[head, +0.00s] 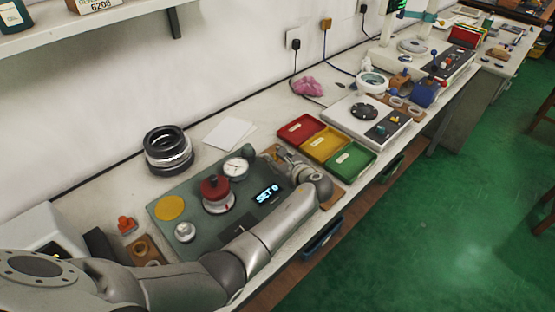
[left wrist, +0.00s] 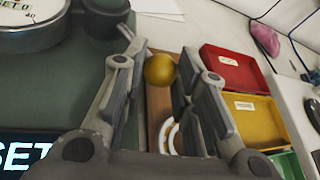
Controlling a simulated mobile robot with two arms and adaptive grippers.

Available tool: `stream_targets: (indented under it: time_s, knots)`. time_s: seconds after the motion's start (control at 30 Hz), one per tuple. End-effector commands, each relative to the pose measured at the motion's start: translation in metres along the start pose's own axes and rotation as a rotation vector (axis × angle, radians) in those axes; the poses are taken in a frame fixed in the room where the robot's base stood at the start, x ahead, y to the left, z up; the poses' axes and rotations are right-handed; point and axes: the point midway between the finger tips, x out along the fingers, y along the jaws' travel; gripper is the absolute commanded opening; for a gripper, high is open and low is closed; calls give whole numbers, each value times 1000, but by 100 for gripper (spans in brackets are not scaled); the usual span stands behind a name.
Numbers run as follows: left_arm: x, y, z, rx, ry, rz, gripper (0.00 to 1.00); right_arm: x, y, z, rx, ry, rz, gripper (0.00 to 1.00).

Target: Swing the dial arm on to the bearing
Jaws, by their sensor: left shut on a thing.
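The dial gauge (head: 236,167) has a white face and sits at the back of the green fixture plate (head: 205,240). Its rim shows large in the left wrist view (left wrist: 35,35). A pale metal ring, seemingly the bearing (head: 219,206), lies under a red knob (head: 214,187), left of and in front of the dial. My left gripper (head: 277,153) is right of the dial, over a wooden board. In the left wrist view its fingers are shut on a brass ball (left wrist: 160,70). Whether the ball joins the dial arm is hidden. My right gripper is not in view.
A lit display (head: 268,194) reads SET 0. Red, yellow and green trays (head: 351,160) stand right of my gripper. Stacked dark rings (head: 168,150) stand behind the plate. A yellow disc (head: 170,208) is at its left. White paper (head: 229,133) lies behind.

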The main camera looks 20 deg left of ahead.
Motion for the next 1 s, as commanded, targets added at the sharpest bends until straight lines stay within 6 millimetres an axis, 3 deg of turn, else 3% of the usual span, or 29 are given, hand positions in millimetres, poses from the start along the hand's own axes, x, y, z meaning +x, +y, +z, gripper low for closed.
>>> stream_targets:
  time_s: [0.03,0.2,0.23,0.4,1.0]
  knots:
    - [2,-6,10,-6,-16,-15,0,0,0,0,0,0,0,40]
    - [2,-6,11,-6,-17,-15,0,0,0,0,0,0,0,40]
    - [2,-6,11,-6,-17,-15,29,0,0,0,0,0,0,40]
    - [3,-5,11,-7,-18,-14,49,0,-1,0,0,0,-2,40]
    - [-4,-1,0,-2,1,-5,49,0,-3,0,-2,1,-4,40]
